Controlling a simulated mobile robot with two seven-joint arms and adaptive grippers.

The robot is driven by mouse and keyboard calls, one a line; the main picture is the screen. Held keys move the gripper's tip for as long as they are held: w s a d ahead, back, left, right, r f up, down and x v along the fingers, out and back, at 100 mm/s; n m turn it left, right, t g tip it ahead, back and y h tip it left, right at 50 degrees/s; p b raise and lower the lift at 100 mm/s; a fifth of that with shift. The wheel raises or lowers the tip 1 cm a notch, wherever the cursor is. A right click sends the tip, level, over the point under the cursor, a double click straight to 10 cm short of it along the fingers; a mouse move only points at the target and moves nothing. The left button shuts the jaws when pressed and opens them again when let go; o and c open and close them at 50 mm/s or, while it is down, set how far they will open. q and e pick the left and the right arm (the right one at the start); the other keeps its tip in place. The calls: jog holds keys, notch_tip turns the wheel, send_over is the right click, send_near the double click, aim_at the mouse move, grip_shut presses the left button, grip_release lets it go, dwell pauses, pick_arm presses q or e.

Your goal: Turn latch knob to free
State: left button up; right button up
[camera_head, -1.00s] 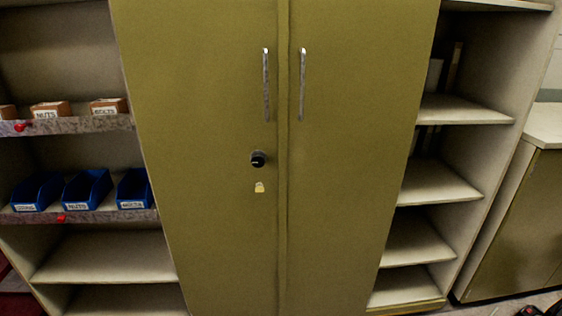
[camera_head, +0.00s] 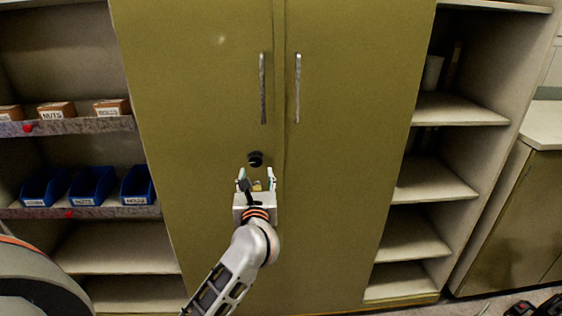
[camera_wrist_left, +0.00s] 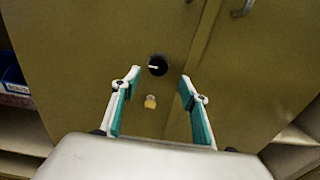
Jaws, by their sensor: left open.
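The black latch knob (camera_head: 255,159) is on the left door of the olive cabinet, below the door handles. It also shows in the left wrist view (camera_wrist_left: 157,65), with a pale pointer mark on its face. A small yellowish tag (camera_wrist_left: 150,102) is on the door below the knob. My left gripper (camera_head: 256,175) is open and empty, just below the knob in the head view. In the left wrist view its fingertips (camera_wrist_left: 160,74) spread to either side of the knob, apart from it. My right gripper is not in view.
Two vertical metal handles (camera_head: 263,88) (camera_head: 297,88) stick out above the knob. Open shelves with blue bins (camera_head: 92,186) and small boxes (camera_head: 57,110) stand at the left. Mostly empty shelves (camera_head: 430,180) are at the right. Both doors look shut.

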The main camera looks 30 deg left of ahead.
aim_at(256, 161)
pick_arm(q)
jog(key=x, duration=0.7)
jog(key=shift+w+a, duration=0.2)
jog(key=shift+a, duration=0.1)
jog(key=c, duration=1.1)
